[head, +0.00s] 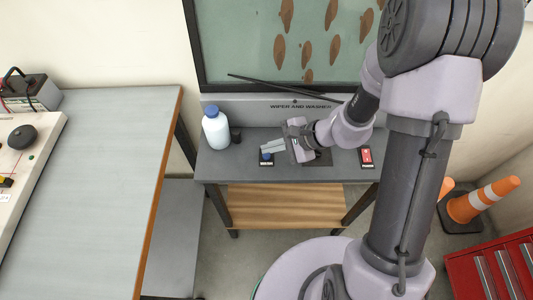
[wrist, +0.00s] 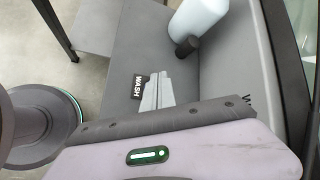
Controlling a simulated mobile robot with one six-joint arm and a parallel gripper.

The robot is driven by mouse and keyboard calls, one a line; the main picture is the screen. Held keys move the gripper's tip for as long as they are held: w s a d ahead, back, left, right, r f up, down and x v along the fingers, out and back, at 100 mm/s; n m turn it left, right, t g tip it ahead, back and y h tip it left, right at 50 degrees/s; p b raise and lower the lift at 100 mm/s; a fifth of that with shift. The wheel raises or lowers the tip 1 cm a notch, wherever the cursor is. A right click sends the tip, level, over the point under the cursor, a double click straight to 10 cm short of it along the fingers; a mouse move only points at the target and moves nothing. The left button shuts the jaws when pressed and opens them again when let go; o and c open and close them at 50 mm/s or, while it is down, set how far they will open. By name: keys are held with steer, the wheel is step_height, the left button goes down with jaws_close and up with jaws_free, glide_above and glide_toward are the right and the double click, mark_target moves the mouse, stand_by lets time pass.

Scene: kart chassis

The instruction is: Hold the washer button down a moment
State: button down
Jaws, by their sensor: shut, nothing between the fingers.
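The washer button (head: 267,156) is a small blue button on a dark plate, on the grey bench below the windscreen. In the wrist view its label plate reads WASH (wrist: 138,86); the button itself is hidden there behind my fingers. My gripper (head: 265,149) is shut and empty, with its pale fingertips (wrist: 157,78) right at the button's plate. I cannot tell whether the tips touch the button or hang just above it.
A white bottle with a blue cap (head: 215,132) stands left of the button, beside a small dark cylinder (head: 235,134). A red switch (head: 366,156) sits at the bench's right. Behind is a mud-spotted windscreen (head: 350,55) with a black wiper (head: 260,82).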

mark_target(270, 156)
steer(key=shift+f+b, duration=0.45)
steer(key=shift+b, duration=0.1)
steer(key=shift+f+b, duration=0.4)
steer(key=shift+b, duration=0.15)
stand_by(0.5)
steer(key=shift+r, duration=0.15)
stand_by(1.6)
steer(key=shift+r+p, duration=0.5)
steer(key=shift+r, duration=0.2)
step_height(270, 156, up, 5)
steer(key=p, duration=0.3)
steer(key=shift+r+p, duration=0.1)
steer(key=shift+p, duration=0.2)
